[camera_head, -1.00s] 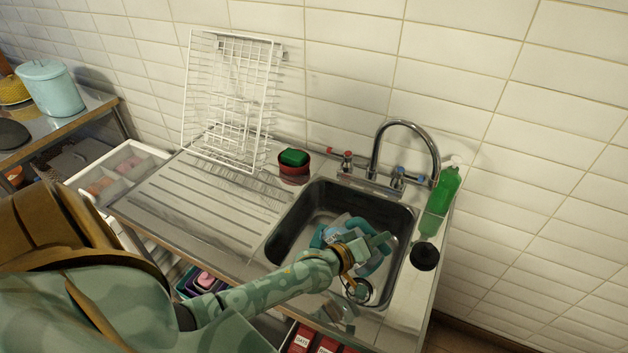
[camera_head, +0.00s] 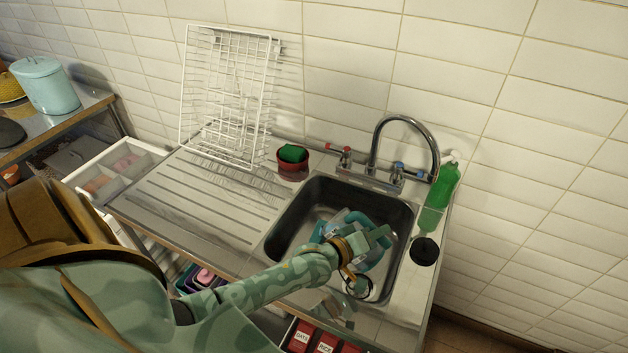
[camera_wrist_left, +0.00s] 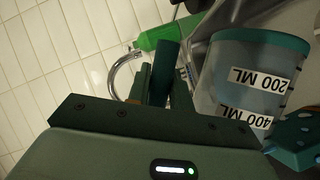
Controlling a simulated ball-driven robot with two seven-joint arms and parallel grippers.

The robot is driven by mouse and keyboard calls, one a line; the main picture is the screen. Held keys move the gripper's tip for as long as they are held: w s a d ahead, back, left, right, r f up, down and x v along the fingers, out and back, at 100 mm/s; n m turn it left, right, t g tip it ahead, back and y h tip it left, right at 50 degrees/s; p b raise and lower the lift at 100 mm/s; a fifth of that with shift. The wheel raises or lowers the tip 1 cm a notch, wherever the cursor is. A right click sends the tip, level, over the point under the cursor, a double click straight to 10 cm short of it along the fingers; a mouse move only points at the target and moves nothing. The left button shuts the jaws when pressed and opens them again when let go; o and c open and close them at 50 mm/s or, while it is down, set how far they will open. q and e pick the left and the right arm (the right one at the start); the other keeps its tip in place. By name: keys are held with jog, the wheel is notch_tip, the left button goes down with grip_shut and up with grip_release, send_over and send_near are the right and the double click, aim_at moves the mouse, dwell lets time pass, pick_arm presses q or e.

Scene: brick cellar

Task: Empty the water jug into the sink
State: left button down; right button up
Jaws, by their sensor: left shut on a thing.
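The water jug is clear with teal parts. In the head view its visible part (camera_head: 343,219) is over or inside the sink (camera_head: 287,226), largely hidden behind my left gripper (camera_head: 380,236). In the left wrist view the jug (camera_wrist_left: 243,62) is close up, with its 200 ML and 400 ML labels upside down and a teal end at the top. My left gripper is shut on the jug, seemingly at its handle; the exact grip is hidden. Whether water is in the jug or running out cannot be told.
The curved tap (camera_head: 405,122) rises behind the sink. A green soap bottle (camera_head: 440,195) and a black round thing (camera_head: 425,251) stand to its right. A red sponge holder (camera_head: 291,168) and a white dish rack (camera_head: 225,95) are behind the bare drainboard (camera_head: 205,205).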

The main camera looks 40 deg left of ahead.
pick_arm(q)
jog(key=shift+d+r, duration=0.2)
jog(key=shift+d, duration=0.05)
jog(key=shift+a, duration=0.3)
jog(key=shift+d+r, duration=0.1)
jog(key=shift+d, duration=0.15)
jog(key=shift+a, duration=0.2)
jog(key=shift+a+r, duration=0.1)
jog(key=shift+d, duration=0.25)
jog(key=shift+a, duration=0.1)
pick_arm(e)
jog(key=shift+s+a+f, duration=0.1)
jog(key=shift+a+f, duration=0.05)
jog(key=shift+a, duration=0.05)
